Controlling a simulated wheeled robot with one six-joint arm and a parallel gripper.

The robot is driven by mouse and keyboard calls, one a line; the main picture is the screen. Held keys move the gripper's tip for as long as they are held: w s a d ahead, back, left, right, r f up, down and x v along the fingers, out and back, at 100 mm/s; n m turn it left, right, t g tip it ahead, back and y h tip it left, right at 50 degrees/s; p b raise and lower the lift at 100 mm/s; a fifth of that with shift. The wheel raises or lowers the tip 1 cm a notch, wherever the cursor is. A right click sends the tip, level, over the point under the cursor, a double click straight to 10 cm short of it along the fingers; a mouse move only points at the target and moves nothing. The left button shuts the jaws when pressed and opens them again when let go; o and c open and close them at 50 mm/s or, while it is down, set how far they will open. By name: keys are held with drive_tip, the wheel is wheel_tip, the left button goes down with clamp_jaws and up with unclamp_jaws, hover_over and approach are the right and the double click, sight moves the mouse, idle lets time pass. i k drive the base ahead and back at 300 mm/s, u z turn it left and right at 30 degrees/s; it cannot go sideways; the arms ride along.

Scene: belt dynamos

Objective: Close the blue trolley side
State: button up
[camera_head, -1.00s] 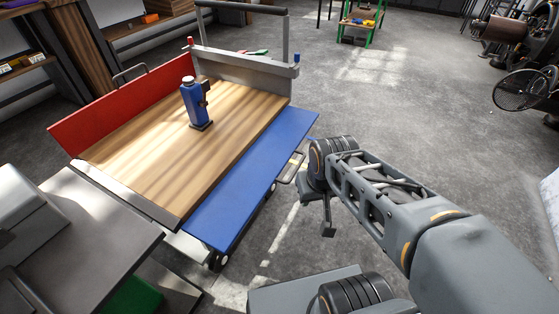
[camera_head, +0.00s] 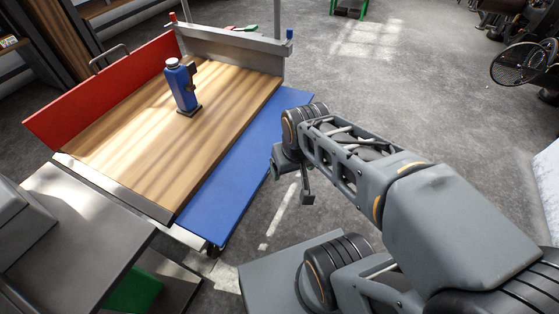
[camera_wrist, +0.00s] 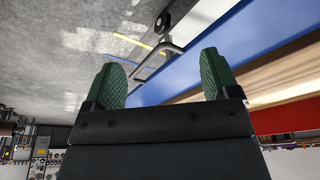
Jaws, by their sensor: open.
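The trolley has a wooden deck (camera_head: 170,130). Its blue side (camera_head: 242,165) is folded outward and lies nearly flat along the deck's right edge, with its upper face showing. My gripper (camera_head: 305,192) is just right of the blue side's outer edge in the head view, partly hidden by my wrist. In the wrist view my gripper (camera_wrist: 162,76) shows two green fingers spread apart with nothing gripped. The blue side (camera_wrist: 225,45) slants behind the fingers there. A grey metal handle (camera_wrist: 168,46) shows between and beyond the fingertips. I cannot tell any contact.
The trolley's red side (camera_head: 105,88) stands upright at left, and a grey end board (camera_head: 230,48) stands at the back. A blue bottle-like device (camera_head: 182,86) stands on the deck. A grey bench (camera_head: 75,235) is at lower left.

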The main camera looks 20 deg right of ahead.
sight(213, 214)
drive_tip(key=u, duration=1.05)
drive_tip(key=k, duration=1.15)
drive_tip(key=u, duration=0.25)
drive_tip(key=i, duration=0.1)
drive_tip(key=z, duration=0.15)
